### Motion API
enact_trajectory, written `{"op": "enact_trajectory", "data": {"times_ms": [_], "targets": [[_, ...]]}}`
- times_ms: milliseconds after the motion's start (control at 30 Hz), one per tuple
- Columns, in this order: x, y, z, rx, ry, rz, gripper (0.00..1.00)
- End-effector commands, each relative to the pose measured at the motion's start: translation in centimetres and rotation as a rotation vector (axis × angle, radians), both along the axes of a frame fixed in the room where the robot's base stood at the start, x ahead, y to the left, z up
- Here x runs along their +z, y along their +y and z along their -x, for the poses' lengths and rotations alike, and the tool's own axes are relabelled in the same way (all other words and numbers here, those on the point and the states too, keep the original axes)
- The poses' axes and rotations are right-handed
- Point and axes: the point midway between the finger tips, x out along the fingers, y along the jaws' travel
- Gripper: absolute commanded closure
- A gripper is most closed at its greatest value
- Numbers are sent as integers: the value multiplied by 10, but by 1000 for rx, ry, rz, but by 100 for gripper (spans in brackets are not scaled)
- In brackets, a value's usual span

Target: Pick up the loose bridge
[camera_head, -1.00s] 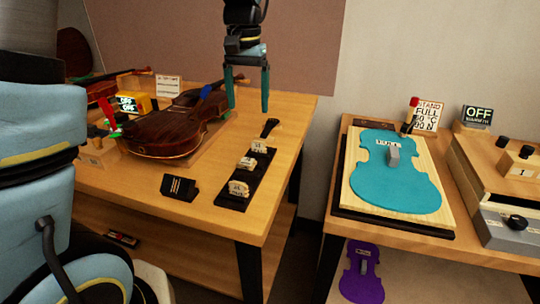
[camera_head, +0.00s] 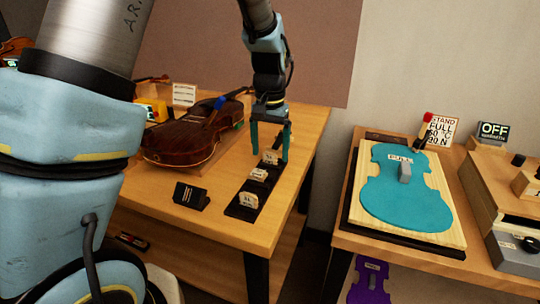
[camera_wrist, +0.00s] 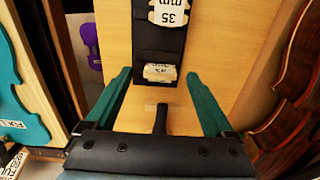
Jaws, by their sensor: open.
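Pale, labelled bridges sit on a black rack (camera_head: 254,187) on the wooden bench: a near one (camera_head: 248,198), a middle one (camera_head: 258,174) and a far one (camera_head: 270,157). I cannot tell which is called loose. My gripper (camera_head: 270,156) is open, its teal fingers pointing down around the far end of the rack. In the wrist view, the far bridge (camera_wrist: 160,73) shows between the fingertips, with no clear contact. A bridge marked 35 mm (camera_wrist: 168,12) lies beyond it, cut by the top edge.
A violin (camera_head: 190,138) lies left of the rack. A black label stand (camera_head: 190,196) is beside the rack's near end. A dark handled piece (camera_wrist: 160,118) lies on the bench under my gripper. A second table with a teal violin plate (camera_head: 400,205) stands right across a gap.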

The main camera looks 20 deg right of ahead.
Motion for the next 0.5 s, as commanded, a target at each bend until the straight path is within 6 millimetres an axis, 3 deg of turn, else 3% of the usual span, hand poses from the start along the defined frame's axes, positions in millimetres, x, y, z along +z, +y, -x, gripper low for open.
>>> {"op": "enact_trajectory", "data": {"times_ms": [300, 500], "targets": [[-8, 0, 0, 1, 0, 1, 12], [-8, 0, 0, 1, 0, 1, 34]]}}
